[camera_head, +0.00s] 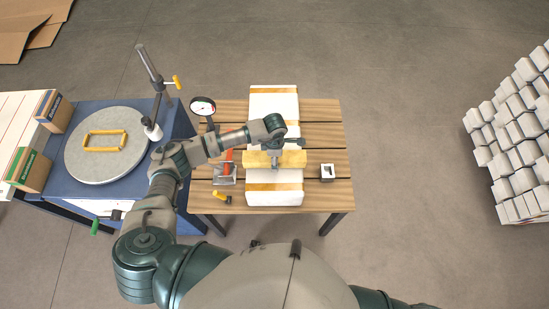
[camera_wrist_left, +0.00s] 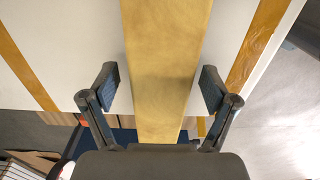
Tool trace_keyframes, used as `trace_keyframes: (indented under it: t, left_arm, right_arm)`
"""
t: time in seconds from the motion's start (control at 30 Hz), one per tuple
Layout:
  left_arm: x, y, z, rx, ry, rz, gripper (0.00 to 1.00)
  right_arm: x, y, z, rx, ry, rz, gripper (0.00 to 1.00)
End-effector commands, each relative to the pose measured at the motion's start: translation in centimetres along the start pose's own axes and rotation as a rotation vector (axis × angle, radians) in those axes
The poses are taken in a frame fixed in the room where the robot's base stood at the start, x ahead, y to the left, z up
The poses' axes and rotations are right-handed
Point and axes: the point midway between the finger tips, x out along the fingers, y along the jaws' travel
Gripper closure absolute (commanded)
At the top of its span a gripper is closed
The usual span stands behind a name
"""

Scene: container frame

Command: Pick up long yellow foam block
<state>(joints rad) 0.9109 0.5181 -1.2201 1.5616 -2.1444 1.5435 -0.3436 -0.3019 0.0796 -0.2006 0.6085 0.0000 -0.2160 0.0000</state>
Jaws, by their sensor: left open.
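The long yellow foam block (camera_head: 292,159) lies crosswise on a white package with gold bands on the wooden table. In the left wrist view the block (camera_wrist_left: 165,60) runs between the two fingers. My left gripper (camera_head: 275,160) is over the middle of the block, with its arm reaching in from the left. In the left wrist view the gripper (camera_wrist_left: 164,88) is open, one finger on each side of the block, with a gap on both sides. Contact with the block cannot be seen. My right gripper is out of view.
The white package (camera_head: 273,104) lies on the slatted table (camera_head: 322,120). A small metal block (camera_head: 327,172), a red-handled tool (camera_head: 227,165) and a dial gauge (camera_head: 203,106) stand around it. A blue bench with a round grey plate (camera_head: 95,165) is at left. White stacked blocks (camera_head: 515,130) are at right.

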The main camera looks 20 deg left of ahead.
Motion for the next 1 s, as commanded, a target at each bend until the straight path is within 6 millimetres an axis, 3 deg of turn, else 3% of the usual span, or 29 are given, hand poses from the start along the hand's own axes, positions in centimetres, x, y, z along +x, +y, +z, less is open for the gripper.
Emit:
trace_keyframes:
  t: [0.1, 0.33, 0.53, 1.0]
  left_arm:
    - [1.02, -0.02, -0.03, 0.0, 0.001, -0.001, 0.14]
    - [1.12, 0.0, -0.02, 0.001, 0.0, 0.0, 0.16]
    - [1.1, 0.0, -0.02, 0.0, 0.0, 0.0, 0.66]
    - [0.42, 0.04, 0.02, 0.0, -0.001, 0.001, 0.67]
  right_arm:
    - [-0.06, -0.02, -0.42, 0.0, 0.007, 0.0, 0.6]
    - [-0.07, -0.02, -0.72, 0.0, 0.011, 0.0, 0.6]
    - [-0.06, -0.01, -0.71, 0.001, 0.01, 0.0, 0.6]
    - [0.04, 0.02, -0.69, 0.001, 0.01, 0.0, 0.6]
